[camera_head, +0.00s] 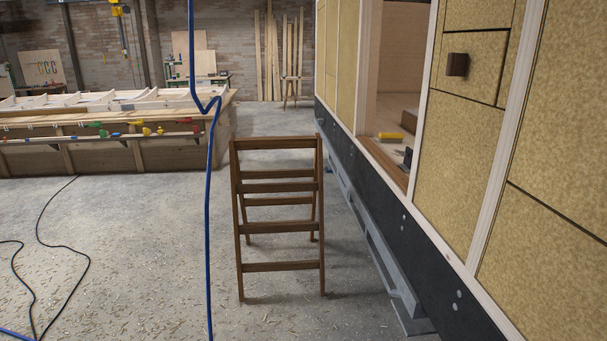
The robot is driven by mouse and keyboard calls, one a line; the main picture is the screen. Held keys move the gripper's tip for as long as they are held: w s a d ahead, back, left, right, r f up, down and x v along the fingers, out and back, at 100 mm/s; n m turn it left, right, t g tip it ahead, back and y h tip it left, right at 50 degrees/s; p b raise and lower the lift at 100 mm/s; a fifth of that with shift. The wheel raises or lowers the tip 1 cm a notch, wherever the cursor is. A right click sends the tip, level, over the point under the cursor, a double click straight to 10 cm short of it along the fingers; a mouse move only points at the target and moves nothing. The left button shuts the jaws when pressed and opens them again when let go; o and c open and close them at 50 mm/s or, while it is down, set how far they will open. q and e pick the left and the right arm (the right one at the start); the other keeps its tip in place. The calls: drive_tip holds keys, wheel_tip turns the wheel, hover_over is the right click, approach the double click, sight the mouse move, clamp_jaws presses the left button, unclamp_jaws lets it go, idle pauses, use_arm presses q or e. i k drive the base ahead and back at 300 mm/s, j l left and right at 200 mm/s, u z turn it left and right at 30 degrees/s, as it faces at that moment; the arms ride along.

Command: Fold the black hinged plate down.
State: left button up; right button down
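A small black piece (406,158) stands tilted up at the right end of the doorway sill of the hut trailer. It may be the black hinged plate, but it is too small and partly hidden by the door frame to tell its hinge. A long black band (425,240) with a few pale round spots runs along the trailer's lower side. Neither of my grippers is in the head view.
A wooden step ladder (281,228) stands on the concrete floor before the trailer. A blue hose (208,200) hangs left of it. A yellow object (390,136) lies inside the doorway.

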sight(407, 154)
drive_tip(key=i+j, duration=0.1)
drive_tip(key=i, duration=0.85)
drive_tip(key=i+j, duration=0.15)
drive_tip(key=i, duration=0.75)
drive_tip(key=i+j+z, duration=0.1)
drive_tip(key=i+z, duration=0.3)
drive_tip(key=i+j+z, duration=0.8)
drive_tip(key=i+l, duration=0.1)
drive_tip(key=i, duration=0.05)
